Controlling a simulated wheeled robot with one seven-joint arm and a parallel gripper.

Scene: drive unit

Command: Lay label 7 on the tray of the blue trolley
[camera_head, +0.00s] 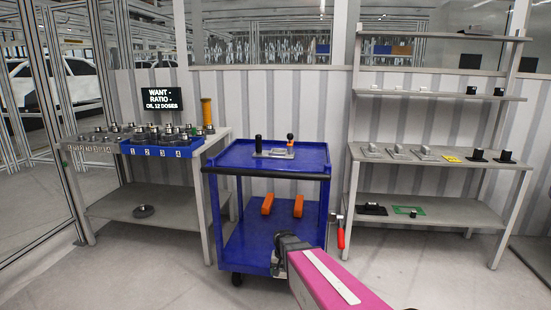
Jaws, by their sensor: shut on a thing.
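The blue trolley (222,225) stands in the middle, between a bench and a shelf rack. Its top tray (233,158) holds a metal fixture plate with a black post and a knobbed lever, with bare blue surface around it. My gripper (277,268) is low in front of the trolley, below tray height, at the end of my pink arm. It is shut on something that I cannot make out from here. Small yellow labels (452,158) lie on the middle shelf at the right; their numbers are too small to read.
Two orange blocks (267,205) (298,206) are on the trolley's lower deck. A red-handled tool (340,238) hangs at its right side. The left bench (150,205) carries a blue numbered rack (158,151) with metal parts. The shelf rack (432,211) at right holds several parts. Floor is clear around the trolley's front.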

